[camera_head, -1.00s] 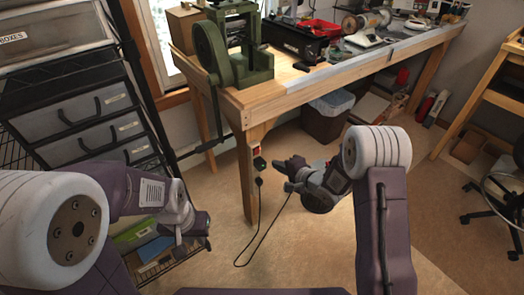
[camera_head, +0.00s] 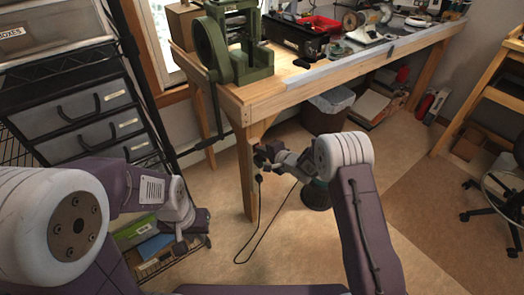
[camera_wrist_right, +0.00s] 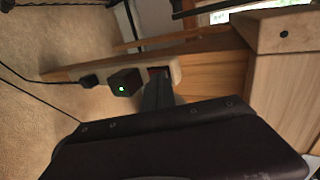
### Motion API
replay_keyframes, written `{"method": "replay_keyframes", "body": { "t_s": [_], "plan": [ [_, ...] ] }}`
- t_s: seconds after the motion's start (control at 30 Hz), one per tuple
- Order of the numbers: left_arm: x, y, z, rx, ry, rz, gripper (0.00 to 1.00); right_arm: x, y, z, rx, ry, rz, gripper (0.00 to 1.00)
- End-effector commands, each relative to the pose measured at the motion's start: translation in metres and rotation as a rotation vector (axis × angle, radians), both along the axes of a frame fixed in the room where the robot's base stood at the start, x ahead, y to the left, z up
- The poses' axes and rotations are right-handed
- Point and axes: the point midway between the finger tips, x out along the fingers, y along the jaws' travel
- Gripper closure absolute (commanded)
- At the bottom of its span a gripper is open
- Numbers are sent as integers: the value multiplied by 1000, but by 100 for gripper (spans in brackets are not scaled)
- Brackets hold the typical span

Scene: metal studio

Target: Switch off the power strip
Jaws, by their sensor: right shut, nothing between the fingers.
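The power strip (camera_wrist_right: 175,72) is a pale bar fixed along the wooden table leg. In the right wrist view it carries a black block plug (camera_wrist_right: 125,85) with a lit green light and a smaller black plug (camera_wrist_right: 88,82). My right gripper (camera_wrist_right: 158,78) is shut and empty, its fingertips at the dark reddish switch end of the strip. The fingers cover most of the switch, so contact and its position cannot be told. In the head view my right gripper (camera_head: 264,154) hides most of the strip. My left gripper (camera_head: 192,222) hangs low at left, away from it; its jaws are unclear.
The wooden workbench (camera_head: 310,85) stands above the strip, with a green machine (camera_head: 235,50) on its near corner. A black cable (camera_head: 262,235) loops on the floor. A drawer rack (camera_head: 85,115) stands at left.

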Motion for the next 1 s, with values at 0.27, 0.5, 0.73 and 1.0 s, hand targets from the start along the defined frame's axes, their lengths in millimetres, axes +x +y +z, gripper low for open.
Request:
{"method": "replay_keyframes", "body": {
  "t_s": [0.27, 0.5, 0.73, 1.0],
  "plan": [
    [0, 0, 21, 0, 0, 0, 83, 2, 2, 2, -24, 34, 2, 100],
    [0, 0, 26, 0, 0, 0, 83, 2, 2, 7, -23, 34, 2, 100],
    [0, 0, 39, 0, 0, 0, 83, 2, 2, 17, -23, 34, 2, 100],
    [0, 0, 41, 0, 0, 0, 83, 2, 2, 18, -23, 34, 2, 100]
  ]
}}
